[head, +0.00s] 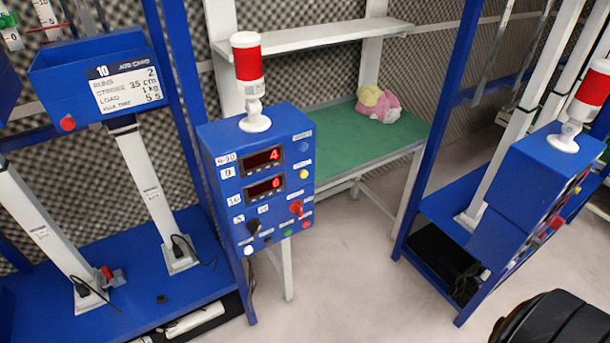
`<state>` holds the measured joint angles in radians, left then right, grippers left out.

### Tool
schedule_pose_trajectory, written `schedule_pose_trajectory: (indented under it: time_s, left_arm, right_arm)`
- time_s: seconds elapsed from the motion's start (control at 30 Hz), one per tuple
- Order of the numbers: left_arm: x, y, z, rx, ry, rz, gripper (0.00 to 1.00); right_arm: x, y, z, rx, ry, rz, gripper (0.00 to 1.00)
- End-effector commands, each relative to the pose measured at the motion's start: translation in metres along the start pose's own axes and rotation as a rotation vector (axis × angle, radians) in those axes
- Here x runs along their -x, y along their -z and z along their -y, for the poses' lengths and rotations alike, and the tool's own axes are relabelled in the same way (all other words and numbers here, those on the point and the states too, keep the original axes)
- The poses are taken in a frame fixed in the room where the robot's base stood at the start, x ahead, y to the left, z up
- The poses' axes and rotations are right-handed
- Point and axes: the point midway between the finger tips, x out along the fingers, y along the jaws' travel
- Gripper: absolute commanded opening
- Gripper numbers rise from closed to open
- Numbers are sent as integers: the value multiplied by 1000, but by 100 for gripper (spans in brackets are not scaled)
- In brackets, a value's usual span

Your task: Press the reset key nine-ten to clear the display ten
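The blue control box (258,185) labelled 9-10 stands on a post in the middle of the head view. Its upper display (263,159), marked 9, shows a red 4. Its lower display (264,187), marked 10, shows a red 6. A blue key (304,146) is beside the upper display and a yellow key (304,174) beside the lower one. Below are a red knob (297,208), a black switch (253,226), a white button (249,250) and a green button (288,233). The small key labels are too small to read.
A red-and-white lamp (248,80) tops the box. A second blue box (533,195) with a similar lamp stands at right. A blue test rig (130,270) fills the left. A green-topped table (340,140) stands behind. Grey floor (345,270) is clear between the rigs.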

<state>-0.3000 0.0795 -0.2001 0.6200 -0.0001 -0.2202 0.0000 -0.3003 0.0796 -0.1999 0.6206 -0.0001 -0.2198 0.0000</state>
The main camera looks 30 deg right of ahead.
Motion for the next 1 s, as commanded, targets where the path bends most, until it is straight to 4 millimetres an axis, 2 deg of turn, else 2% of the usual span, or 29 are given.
schedule_pose_trajectory:
  time_s: [0.03, 0.1, 1.0]
  left_arm:
    - [0, 0, 0, 0, 0, 0, 62]
    - [0, 0, 0, 0, 0, 0, 62]
    - [0, 0, 0, 0, 0, 0, 62]
  right_arm:
    - [0, 0, 0, 0, 0, 0, 13]
    - [0, 0, 0, 0, 0, 0, 0]
    - [0, 0, 0, 0, 0, 1, 0]
